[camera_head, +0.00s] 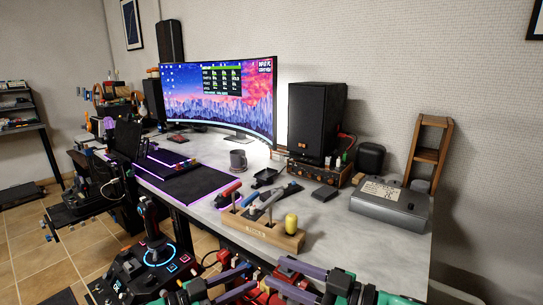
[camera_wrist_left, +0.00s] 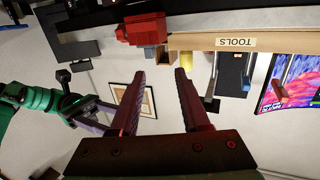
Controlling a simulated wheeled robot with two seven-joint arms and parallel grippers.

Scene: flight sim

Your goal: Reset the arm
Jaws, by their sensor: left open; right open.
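My left gripper (camera_head: 253,275) is low at the front, near the bottom edge of the head view. Its two fingers stand apart with nothing between them in the left wrist view (camera_wrist_left: 166,73). My right gripper (camera_head: 273,270) is close beside it on the right, its fingers spread and empty. It also shows at the left of the left wrist view (camera_wrist_left: 92,112), green with purple fingers. Both grippers are in front of the desk's near edge, nearer than the wooden tool rack (camera_head: 250,228). The rack also shows in the left wrist view (camera_wrist_left: 280,42), with its TOOLS label.
The desk (camera_head: 345,240) holds a yellow-handled tool (camera_head: 291,223), a grey box (camera_head: 389,205), a speaker (camera_head: 316,120), a mug (camera_head: 238,160) and a curved monitor (camera_head: 220,95). A lit joystick panel (camera_head: 155,255) stands at the left front. The desk's right front is clear.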

